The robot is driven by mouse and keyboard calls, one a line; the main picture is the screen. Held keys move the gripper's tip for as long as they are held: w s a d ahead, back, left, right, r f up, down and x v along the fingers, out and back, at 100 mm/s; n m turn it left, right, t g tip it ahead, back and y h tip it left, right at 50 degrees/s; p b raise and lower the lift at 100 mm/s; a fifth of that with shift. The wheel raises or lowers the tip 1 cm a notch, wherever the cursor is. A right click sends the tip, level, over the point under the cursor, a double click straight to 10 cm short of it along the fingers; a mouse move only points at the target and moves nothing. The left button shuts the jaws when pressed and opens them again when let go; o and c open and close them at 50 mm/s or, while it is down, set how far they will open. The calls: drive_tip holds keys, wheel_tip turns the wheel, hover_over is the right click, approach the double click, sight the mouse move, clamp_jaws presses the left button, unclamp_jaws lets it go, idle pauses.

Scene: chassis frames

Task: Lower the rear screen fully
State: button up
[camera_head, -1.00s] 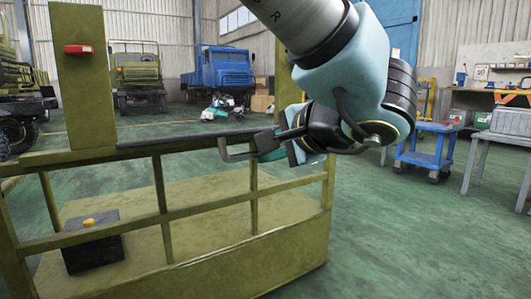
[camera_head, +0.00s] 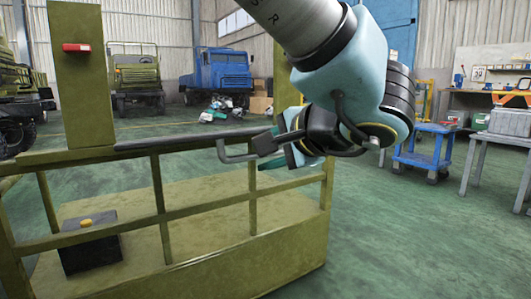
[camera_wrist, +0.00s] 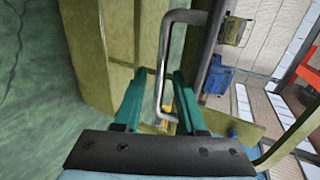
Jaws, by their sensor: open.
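A dark bar (camera_head: 190,140) with a grey U-shaped handle (camera_head: 236,152) lies along the top rail of an olive frame (camera_head: 85,157). I cannot make out a separate screen panel; the space below the rail is open between posts. My gripper (camera_head: 276,146) is at the right end of the bar, beside the handle. In the wrist view my gripper (camera_wrist: 158,95) is open, its teal fingers apart on either side of the handle (camera_wrist: 163,70). The dark bar (camera_wrist: 208,50) passes to the right of them. I cannot tell whether the fingers touch the handle.
A tall olive post (camera_head: 82,75) with a red block (camera_head: 77,47) rises at the left. A black box (camera_head: 88,245) with a yellow knob sits on the frame's floor. A blue cart (camera_head: 425,155) and grey table (camera_head: 490,165) stand right. Green floor (camera_head: 400,245) is clear at lower right.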

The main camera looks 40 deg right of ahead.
drive_tip(key=shift+r, duration=0.1)
drive_tip(key=p+v, duration=0.3)
drive_tip(key=v, duration=0.7)
drive_tip(key=shift+s, duration=0.35)
drive_tip(key=shift+s+r, duration=0.1)
drive_tip(key=shift+r, duration=0.05)
